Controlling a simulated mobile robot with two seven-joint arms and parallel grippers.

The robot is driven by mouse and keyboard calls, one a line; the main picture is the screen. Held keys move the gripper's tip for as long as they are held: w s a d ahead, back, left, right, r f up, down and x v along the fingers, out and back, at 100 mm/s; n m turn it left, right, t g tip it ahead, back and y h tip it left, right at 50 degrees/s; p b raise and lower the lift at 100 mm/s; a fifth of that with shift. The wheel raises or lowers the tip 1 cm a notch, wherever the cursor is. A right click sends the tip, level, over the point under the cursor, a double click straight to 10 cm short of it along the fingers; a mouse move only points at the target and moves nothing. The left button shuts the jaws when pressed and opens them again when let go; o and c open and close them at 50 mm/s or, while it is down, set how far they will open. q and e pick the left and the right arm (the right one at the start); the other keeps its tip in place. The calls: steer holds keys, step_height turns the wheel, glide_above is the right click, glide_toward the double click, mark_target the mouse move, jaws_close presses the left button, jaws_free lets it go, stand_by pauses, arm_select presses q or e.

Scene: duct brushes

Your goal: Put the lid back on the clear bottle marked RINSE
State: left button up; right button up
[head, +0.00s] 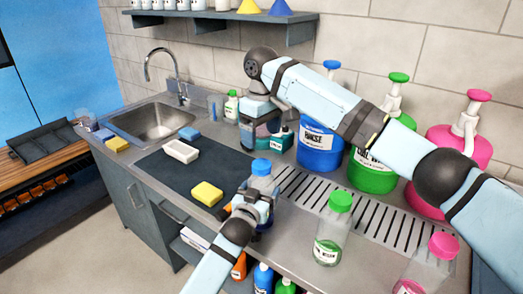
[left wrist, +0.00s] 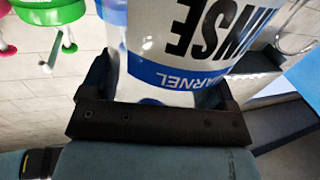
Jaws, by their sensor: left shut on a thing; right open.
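A clear bottle (head: 262,184) with a blue lid (head: 261,167) stands at the front of the counter; the lid appears to sit on its top. My left gripper (head: 256,208) is shut around the bottle's body.
Large blue (head: 320,148), green (head: 372,168) and pink (head: 455,150) pump jugs stand at the back right. A green-lidded bottle (head: 332,232) and a pink-lidded bottle (head: 430,268) stand front right. A yellow sponge (head: 207,194) and white tray (head: 181,151) lie on the dark mat (head: 160,172).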

steer(key=shift+r, duration=1.55)
arm_select(q)
steer(key=o, duration=1.6)
steer(key=shift+s, duration=0.1)
steer(key=v, duration=1.3)
steer(key=shift+s, duration=0.35)
arm_select(e)
steer(key=shift+f, duration=0.1)
arm_select(q)
steer(key=shift+a+f, duration=0.1)
steer(key=shift+a, duration=0.05)
